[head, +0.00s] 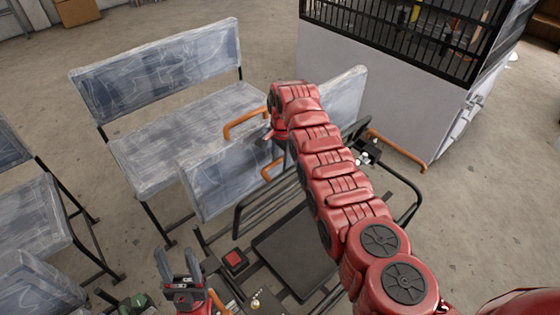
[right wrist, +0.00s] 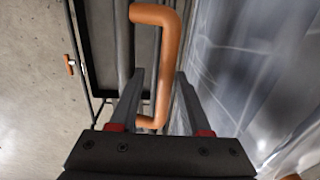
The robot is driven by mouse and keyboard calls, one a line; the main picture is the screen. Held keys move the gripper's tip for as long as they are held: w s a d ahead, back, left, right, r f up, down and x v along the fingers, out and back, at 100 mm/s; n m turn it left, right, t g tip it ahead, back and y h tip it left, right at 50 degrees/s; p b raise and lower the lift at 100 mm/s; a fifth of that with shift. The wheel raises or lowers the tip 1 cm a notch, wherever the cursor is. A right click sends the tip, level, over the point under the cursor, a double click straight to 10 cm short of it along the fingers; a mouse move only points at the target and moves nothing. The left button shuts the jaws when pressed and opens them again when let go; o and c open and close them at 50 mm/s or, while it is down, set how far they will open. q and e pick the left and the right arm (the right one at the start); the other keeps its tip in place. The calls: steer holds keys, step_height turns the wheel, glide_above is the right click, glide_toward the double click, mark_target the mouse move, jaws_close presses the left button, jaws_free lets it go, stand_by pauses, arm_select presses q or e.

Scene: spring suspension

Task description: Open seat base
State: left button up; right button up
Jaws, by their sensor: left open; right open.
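A plastic-wrapped seat panel (head: 215,185) stands over a black metal frame in the middle of the head view; my right arm crosses in front of it. I cannot tell how far the seat base is raised. An orange handle (head: 245,122) shows at its upper edge, and another orange handle (head: 272,170) lower down. My right gripper (right wrist: 160,80) is open, with an orange handle (right wrist: 163,65) between its fingers; contact is unclear. The wrapped surface (right wrist: 245,75) is close on the right. In the head view this gripper is mostly hidden. My left gripper (head: 179,262) is open and empty, low on the left.
A dark flat plate (head: 297,250) lies inside the black frame, with a small red-topped box (head: 234,261) beside it. Another orange handle (head: 397,152) is at right. A wrapped bench (head: 165,130) stands behind left, and a grey caged cabinet (head: 390,95) behind right.

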step_height(320, 180, up, 17)
steer(key=shift+s+d+r, duration=0.15)
steer(key=shift+s+d, duration=0.1)
steer(key=shift+s, duration=0.2)
